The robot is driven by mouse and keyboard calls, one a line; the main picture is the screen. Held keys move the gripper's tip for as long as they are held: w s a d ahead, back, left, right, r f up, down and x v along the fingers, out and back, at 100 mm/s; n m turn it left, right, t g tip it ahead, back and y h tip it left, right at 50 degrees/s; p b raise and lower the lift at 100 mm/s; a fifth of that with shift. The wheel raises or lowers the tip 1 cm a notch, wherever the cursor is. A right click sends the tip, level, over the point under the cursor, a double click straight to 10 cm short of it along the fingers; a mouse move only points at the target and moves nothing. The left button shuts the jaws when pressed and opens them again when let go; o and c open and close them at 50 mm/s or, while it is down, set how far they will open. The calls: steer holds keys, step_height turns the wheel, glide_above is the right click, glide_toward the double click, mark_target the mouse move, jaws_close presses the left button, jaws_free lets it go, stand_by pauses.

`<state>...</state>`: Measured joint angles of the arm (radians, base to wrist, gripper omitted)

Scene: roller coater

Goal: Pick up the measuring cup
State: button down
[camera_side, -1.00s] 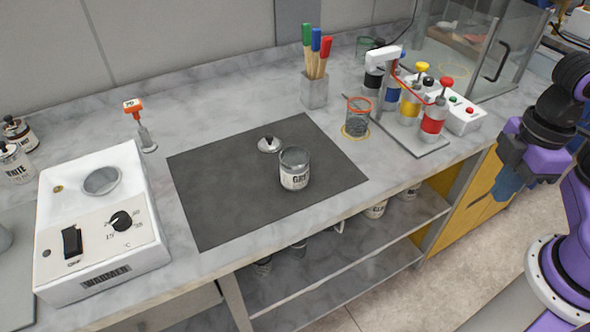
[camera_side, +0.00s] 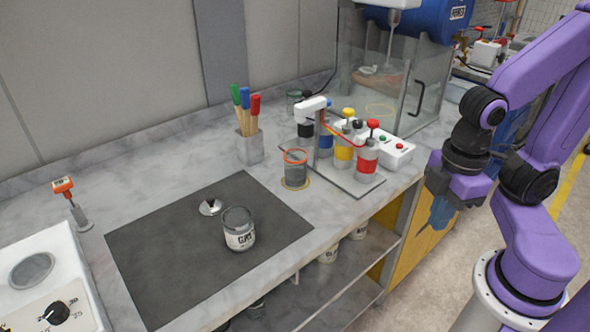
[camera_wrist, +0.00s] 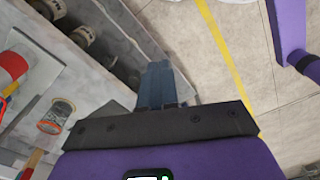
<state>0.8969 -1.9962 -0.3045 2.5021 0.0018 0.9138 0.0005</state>
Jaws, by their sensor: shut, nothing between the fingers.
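The measuring cup appears to be the clear cup with an orange-red rim (camera_side: 295,172), standing upright on a yellow ring on the counter, in front of the pump bottles. It also shows at the left of the wrist view as a round cup (camera_wrist: 56,116). My gripper (camera_side: 438,212) is to the right of the cup, beyond the counter's front edge and well apart from it. Its blue fingers (camera_wrist: 163,75) are together and empty, over the floor and shelf edge.
An open grey can (camera_side: 240,230) and a small lid (camera_side: 210,207) are on the dark mat (camera_side: 170,255). The counter's front strip is clear.

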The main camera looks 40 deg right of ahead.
stand_by(0.4)
steer(key=shift+c, duration=0.8)
jaws_free()
steer(key=shift+w, duration=0.1)
steer(key=n+t+h, duration=0.5)
steer(key=n+h, duration=0.5)
steer(key=h, duration=0.3)
glide_toward(290, 172)
steer(key=shift+x, duration=0.95)
steer(key=shift+w+d, duration=0.2)
steer(key=x, duration=0.6)
steer(key=shift+d+f, duration=0.2)
steer(key=shift+d, duration=0.1)
steer(key=shift+x, duration=2.5)
